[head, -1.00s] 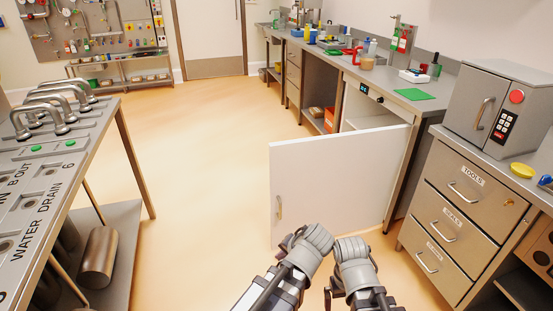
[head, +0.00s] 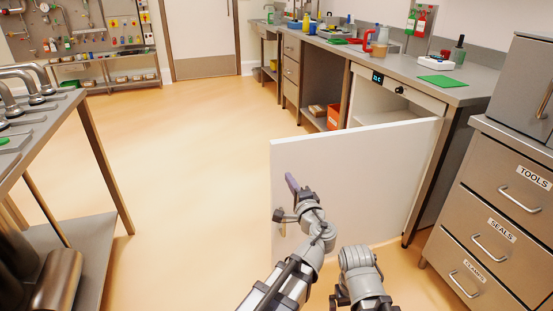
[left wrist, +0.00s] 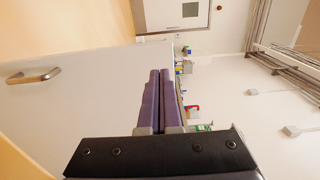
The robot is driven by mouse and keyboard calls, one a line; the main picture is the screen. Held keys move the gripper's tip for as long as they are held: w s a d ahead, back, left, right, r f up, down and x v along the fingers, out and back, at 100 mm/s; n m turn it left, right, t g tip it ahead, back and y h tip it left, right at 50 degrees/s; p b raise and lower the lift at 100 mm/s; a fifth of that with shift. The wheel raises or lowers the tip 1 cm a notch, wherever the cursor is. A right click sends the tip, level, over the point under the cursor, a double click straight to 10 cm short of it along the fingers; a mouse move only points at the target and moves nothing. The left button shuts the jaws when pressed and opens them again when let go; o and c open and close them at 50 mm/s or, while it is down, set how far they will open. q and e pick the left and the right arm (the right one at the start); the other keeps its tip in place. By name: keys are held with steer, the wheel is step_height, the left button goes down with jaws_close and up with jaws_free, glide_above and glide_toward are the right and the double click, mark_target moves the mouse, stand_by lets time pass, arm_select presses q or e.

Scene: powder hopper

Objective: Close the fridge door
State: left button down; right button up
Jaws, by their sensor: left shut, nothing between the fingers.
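The fridge door (head: 365,185) is a white panel standing wide open, swung out from the under-counter fridge (head: 392,100) at the right. The door's small handle (head: 281,222) is near its left free edge and also shows in the left wrist view (left wrist: 34,76). My left gripper (head: 291,182), with purple fingers, is shut and empty. In the head view it overlaps the door's left part, above the handle; whether it touches cannot be told. In the left wrist view its fingers (left wrist: 158,100) lie across the door's edge. My right arm is low in the head view, its fingers not visible.
A drawer cabinet (head: 493,235) stands right of the door. A metal workbench (head: 75,240) is at the left. The counter (head: 455,95) holds a green mat (head: 442,80) and other items. The floor (head: 195,150) between bench and door is clear.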

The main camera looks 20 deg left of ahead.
mark_target(273, 151)
arm_select(q)
steer(key=x, duration=1.3)
steer(key=shift+w+a+r, duration=0.1)
steer(key=shift+w+a, duration=0.25)
